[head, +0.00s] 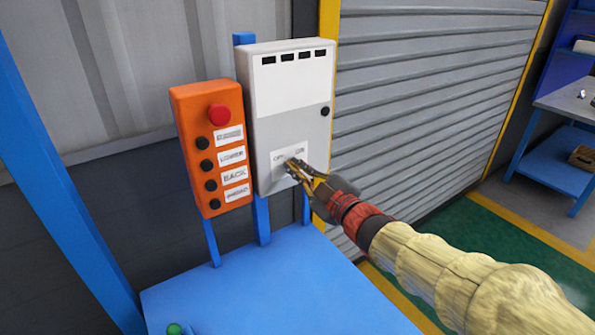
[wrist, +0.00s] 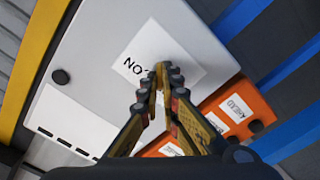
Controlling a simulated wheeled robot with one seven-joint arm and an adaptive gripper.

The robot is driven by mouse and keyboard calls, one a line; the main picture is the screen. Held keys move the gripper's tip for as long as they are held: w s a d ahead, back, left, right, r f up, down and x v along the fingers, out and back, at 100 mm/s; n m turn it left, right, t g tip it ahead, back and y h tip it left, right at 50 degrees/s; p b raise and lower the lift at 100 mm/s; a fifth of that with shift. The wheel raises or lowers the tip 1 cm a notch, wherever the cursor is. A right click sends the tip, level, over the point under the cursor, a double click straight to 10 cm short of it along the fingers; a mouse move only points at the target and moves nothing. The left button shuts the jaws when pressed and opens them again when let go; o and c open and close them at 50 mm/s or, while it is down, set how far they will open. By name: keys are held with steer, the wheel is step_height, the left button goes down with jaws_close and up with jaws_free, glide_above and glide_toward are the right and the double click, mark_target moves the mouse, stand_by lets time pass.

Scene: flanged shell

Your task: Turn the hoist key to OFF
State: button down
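The grey hoist control box (head: 262,110) hangs upright, with a white OFF/ON label (head: 280,152) low on its door. The label also shows in the wrist view (wrist: 185,50), where "NO" reads upside down and the rest is covered. The hoist key (head: 291,163) is a small grey piece at the label, mostly hidden by my fingertips. My gripper (head: 298,171) reaches it from the lower right. In the wrist view my gripper (wrist: 164,74) has its fingertips nearly together at the label, closed about the key. The key's exact angle is hidden.
An orange pendant (head: 212,150) with a red button and several black buttons stands just left of the box. A blue table (head: 270,290) lies below. A roller shutter (head: 430,90) is behind on the right, and a blue workbench (head: 555,165) stands far right.

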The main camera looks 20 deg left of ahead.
stand_by(0.3)
steer(key=c, duration=2.1)
jaws_free()
steer(key=shift+o, duration=0.3)
steer(key=v, duration=1.2)
